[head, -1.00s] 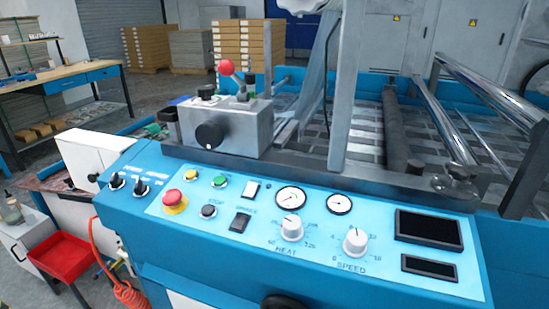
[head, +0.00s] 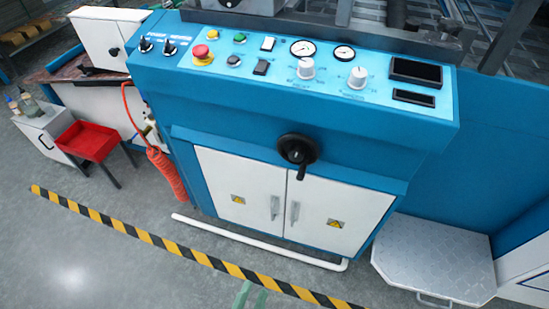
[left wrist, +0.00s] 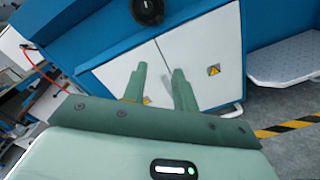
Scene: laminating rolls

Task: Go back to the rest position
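My left gripper (head: 250,297) shows only its green fingertips at the bottom edge of the head view, in front of the floor. In the left wrist view its two green fingers (left wrist: 160,86) stand apart. The white cabinet doors show between them, and nothing is held. The blue laminating machine (head: 290,110) stands ahead, apart from the gripper. Its control panel carries a red stop button (head: 200,51), knobs and gauges. My right gripper is in neither view.
A black crank handwheel (head: 298,149) sticks out above the white cabinet doors (head: 246,193). A white pipe (head: 258,243) and a yellow-black floor stripe (head: 160,244) run in front. A metal step (head: 436,258) stands right, a red tray (head: 88,140) left. Grey floor is clear at lower left.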

